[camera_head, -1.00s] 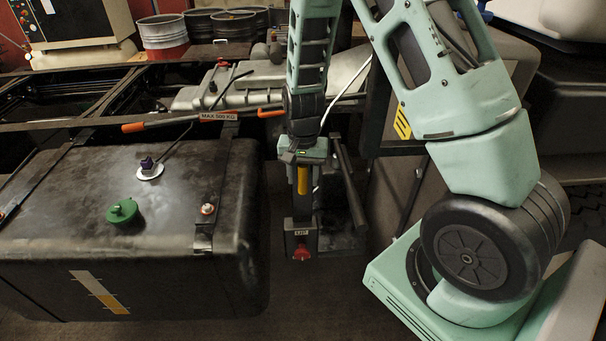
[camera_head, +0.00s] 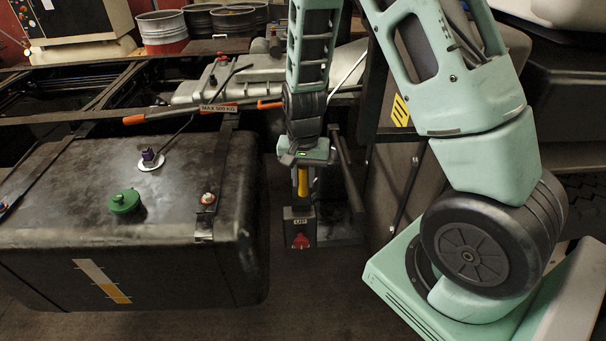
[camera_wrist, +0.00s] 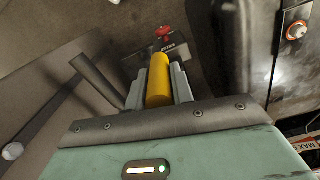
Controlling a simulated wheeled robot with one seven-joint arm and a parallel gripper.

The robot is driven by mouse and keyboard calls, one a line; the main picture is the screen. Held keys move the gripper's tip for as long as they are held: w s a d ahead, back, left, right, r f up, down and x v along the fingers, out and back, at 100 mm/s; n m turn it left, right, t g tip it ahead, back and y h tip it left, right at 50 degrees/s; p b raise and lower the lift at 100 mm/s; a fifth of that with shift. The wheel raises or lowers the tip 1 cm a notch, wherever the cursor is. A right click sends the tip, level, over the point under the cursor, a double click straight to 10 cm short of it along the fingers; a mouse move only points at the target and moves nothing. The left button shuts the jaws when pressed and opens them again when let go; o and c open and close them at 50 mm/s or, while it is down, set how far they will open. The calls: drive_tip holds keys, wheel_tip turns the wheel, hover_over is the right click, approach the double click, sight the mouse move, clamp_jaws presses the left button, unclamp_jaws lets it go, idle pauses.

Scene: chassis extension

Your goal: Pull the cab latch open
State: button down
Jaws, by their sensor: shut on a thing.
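A yellow handle (camera_head: 302,182), taken to be the cab latch's grip, stands upright above a dark box with a white label (camera_head: 300,221) and a red knob (camera_head: 300,241). My gripper (camera_head: 303,170) reaches down from above and is shut on the yellow handle. In the wrist view the yellow handle (camera_wrist: 158,80) lies between the two grey fingers, its far end sticking out past them. The red knob (camera_wrist: 165,33) shows beyond it. The fingers' contact with the handle is partly hidden in the head view.
A black tank (camera_head: 120,240) with a green cap (camera_head: 125,201) stands left of the gripper. An orange-ended bar (camera_head: 180,112) crosses above it. A dark slanting bar (camera_head: 346,172) stands close right of the gripper. Bare floor (camera_head: 310,290) lies in front.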

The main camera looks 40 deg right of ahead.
drive_tip(key=shift+s+a, duration=0.1)
drive_tip(key=shift+s, duration=0.1)
drive_tip(key=c, duration=1.2)
unclamp_jaws()
drive_tip(key=shift+r, duration=0.1)
drive_tip(key=shift+r, duration=0.2)
wheel_tip(320, 180, up, 17)
drive_tip(key=b, duration=0.2)
drive_tip(key=shift+b, duration=0.3)
drive_tip(key=shift+f, duration=0.1)
